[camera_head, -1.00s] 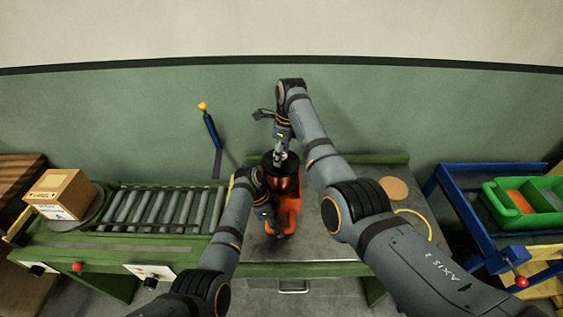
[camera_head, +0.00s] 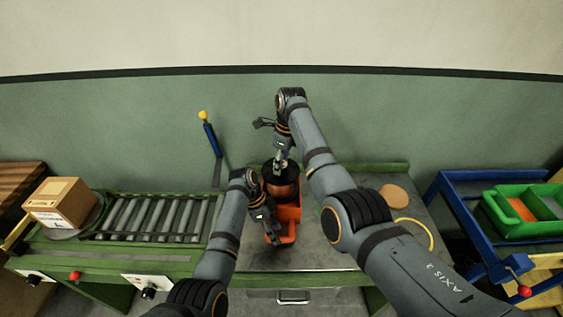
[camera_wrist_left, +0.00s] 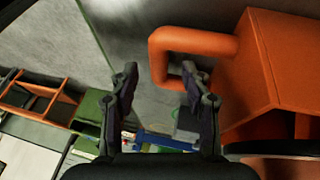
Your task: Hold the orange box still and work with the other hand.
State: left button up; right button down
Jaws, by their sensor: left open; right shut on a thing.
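The orange box (camera_head: 291,214) stands on the grey worktop, partly hidden by my left arm. My right gripper (camera_head: 281,162) is shut at the drum's top centre; the small part held is mostly hidden.
A roller conveyor (camera_head: 150,218) with a cardboard box (camera_head: 60,203) lies left. A yellow-tipped blue lever (camera_head: 210,135) stands behind. Right on the worktop are a tan disc (camera_head: 394,198) and a yellow ring (camera_head: 430,236). A green bin (camera_head: 497,216) sits on a blue stand beyond.

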pick_arm(q)
jog(key=v, duration=0.9)
